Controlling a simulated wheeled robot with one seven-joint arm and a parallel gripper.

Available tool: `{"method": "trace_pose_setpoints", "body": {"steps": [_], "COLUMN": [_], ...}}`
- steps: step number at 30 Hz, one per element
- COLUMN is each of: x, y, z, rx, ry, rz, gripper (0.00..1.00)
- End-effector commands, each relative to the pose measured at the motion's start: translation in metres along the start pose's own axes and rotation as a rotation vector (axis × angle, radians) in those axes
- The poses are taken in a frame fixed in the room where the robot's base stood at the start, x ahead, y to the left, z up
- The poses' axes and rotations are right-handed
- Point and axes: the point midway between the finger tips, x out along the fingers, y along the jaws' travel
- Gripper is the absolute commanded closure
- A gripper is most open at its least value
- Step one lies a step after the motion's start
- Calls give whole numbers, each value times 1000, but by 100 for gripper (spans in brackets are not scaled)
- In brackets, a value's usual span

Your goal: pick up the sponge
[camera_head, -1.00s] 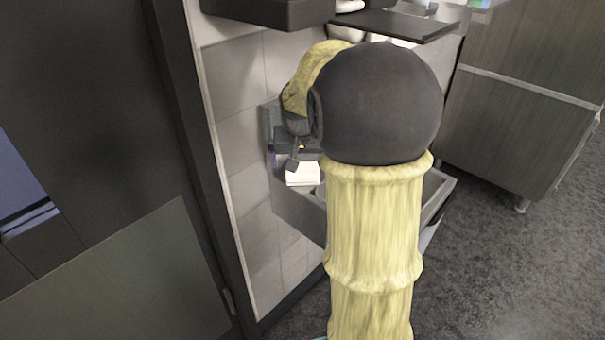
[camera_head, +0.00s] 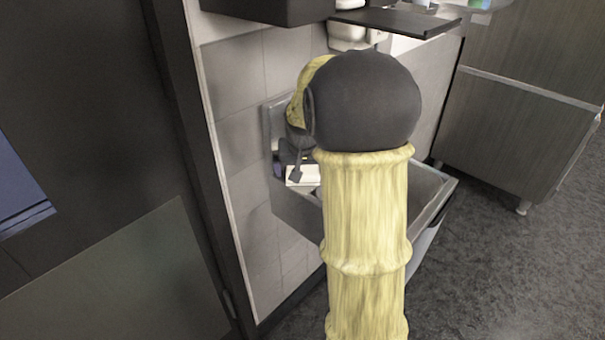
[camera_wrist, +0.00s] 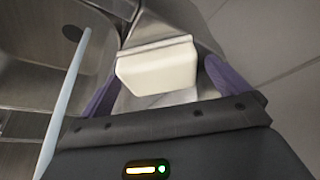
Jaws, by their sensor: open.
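The sponge (camera_wrist: 158,68) is a pale cream block. In the wrist view it lies between the two purple fingers of my gripper (camera_wrist: 160,92), which is open. In the head view the sponge (camera_head: 303,175) sits at the left end of a grey sink, just below my gripper (camera_head: 291,170). My arm hides much of the gripper there.
The grey sink (camera_head: 290,208) stands against a tiled wall (camera_head: 240,95). Its basin (camera_wrist: 40,45) opens to the left in the wrist view. A dark shelf (camera_head: 395,22) juts out above, and a dark door frame (camera_head: 185,130) stands at the left. A cabinet (camera_head: 525,110) is at the right.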

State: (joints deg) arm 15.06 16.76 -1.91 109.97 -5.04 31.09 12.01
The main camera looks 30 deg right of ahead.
Motion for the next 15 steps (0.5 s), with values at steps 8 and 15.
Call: {"method": "trace_pose_setpoints", "body": {"steps": [8, 15], "x": [0, 0], "y": [0, 0], "z": [0, 0], "rx": [0, 0], "ry": [0, 0], "rz": [0, 0], "gripper": [39, 49]}}
